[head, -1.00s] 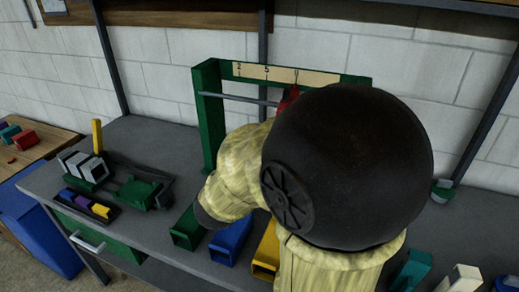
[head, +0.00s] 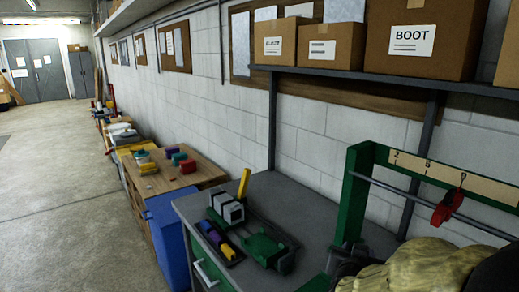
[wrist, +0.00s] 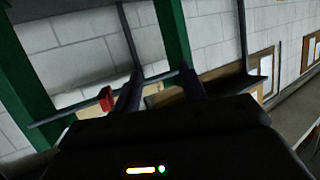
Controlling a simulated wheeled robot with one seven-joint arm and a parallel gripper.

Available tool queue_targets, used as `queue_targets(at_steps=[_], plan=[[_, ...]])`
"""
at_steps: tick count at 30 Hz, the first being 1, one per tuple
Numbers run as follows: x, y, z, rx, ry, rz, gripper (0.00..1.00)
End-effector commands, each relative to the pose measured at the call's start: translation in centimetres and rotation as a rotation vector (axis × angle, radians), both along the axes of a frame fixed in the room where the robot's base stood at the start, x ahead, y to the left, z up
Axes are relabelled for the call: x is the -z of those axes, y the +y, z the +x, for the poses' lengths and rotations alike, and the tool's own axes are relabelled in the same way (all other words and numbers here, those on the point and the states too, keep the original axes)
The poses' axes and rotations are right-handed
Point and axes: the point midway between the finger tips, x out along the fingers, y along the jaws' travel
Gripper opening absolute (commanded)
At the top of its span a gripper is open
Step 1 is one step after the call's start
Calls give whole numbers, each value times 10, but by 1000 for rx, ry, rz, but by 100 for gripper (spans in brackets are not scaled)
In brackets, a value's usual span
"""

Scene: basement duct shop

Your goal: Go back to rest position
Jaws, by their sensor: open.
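In the wrist view my gripper (wrist: 160,84) shows as two dark fingers standing apart with nothing between them. The green frame (wrist: 172,35) and its rod are beyond the fingers, and a red piece (wrist: 105,98) shows just left of the left finger. In the head view, my arm in its yellowish cover fills the bottom right corner, in front of the green frame (head: 352,195). The red piece (head: 447,207) hangs on the frame's grey rod, below a pale numbered strip.
The grey bench (head: 290,195) holds a dark tray with white, purple and yellow blocks, and a green fixture (head: 262,249). A shelf with cardboard boxes (head: 425,38) hangs above. A blue bin (head: 170,235) stands left of the bench. The concrete floor (head: 75,190) at left is open.

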Motion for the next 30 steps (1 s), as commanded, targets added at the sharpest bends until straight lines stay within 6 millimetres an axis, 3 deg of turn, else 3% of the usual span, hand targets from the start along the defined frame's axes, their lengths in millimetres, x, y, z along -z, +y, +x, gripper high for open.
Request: queue_targets(at_steps=[5, 12, 18, 21, 30], plan=[[39, 43, -7, -205, 217, 106, 42], [89, 78, -53, -389, 583, 188, 42], [114, 81, -107, -446, 888, 199, 42], [118, 78, -122, -450, 970, 192, 42], [120, 77, -126, -450, 995, 190, 42]])
